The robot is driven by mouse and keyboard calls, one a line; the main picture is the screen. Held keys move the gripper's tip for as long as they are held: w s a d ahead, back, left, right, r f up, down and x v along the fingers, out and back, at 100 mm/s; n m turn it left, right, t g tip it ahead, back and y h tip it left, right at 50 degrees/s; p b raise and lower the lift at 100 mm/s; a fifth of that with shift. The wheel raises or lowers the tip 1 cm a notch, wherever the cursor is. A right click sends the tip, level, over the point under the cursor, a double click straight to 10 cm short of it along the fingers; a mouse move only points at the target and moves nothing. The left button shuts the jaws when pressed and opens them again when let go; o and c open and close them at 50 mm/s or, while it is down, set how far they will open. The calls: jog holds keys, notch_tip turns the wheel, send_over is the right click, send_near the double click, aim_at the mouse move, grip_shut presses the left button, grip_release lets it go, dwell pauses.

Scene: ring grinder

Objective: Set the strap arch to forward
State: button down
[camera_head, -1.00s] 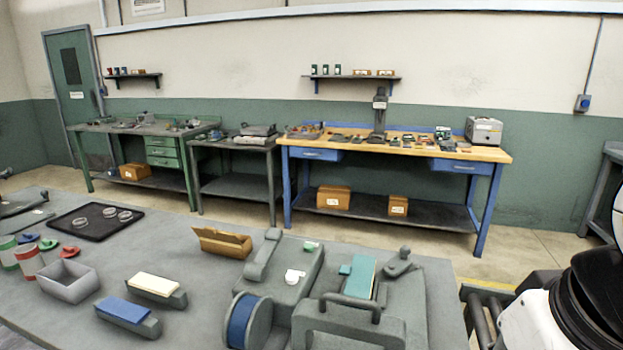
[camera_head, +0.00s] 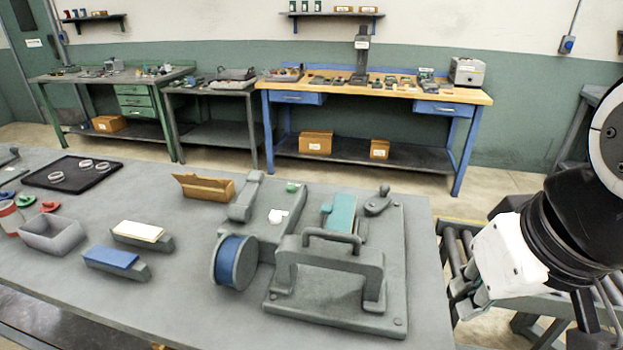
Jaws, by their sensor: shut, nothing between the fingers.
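The strap arch (camera_head: 330,268) is a grey bridge-shaped piece with a rounded bar handle (camera_head: 332,239) on top. It stands upright across the front of a grey base plate (camera_head: 398,250) on the near bench. A teal block (camera_head: 342,215) and a small knobbed lever (camera_head: 378,200) sit on the plate behind it. My gripper (camera_head: 468,298) is at the right, beyond the bench's right edge, pointing down and left. It is shut and empty, clear of the arch. The blue-faced grinding wheel (camera_head: 236,262) stands just left of the arch.
The grey bench (camera_head: 190,300) also holds a brown wedge-shaped box (camera_head: 203,187), a blue-topped block (camera_head: 112,258), a cream-topped block (camera_head: 140,233), an open grey bin (camera_head: 52,235) and a black tray (camera_head: 40,177) with rings. A roller conveyor (camera_head: 452,255) lies to the right.

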jog(key=c, duration=2.4)
grip_release()
jog(key=c, duration=1.9)
grip_release()
jog(key=o, duration=0.3)
jog(key=shift+w+r, duration=0.3)
jog(key=shift+r, duration=0.05)
notch_tip(320, 180, up, 4)
jog(key=n+g+p, duration=0.4)
jog(key=n+p, duration=0.2)
jog(key=n, duration=0.9)
send_over(332, 232)
notch_tip(332, 232, down, 13)
jog(key=shift+a+f, duration=0.1)
jog(key=shift+f, duration=0.05)
jog(key=shift+c, duration=0.5)
grip_shut()
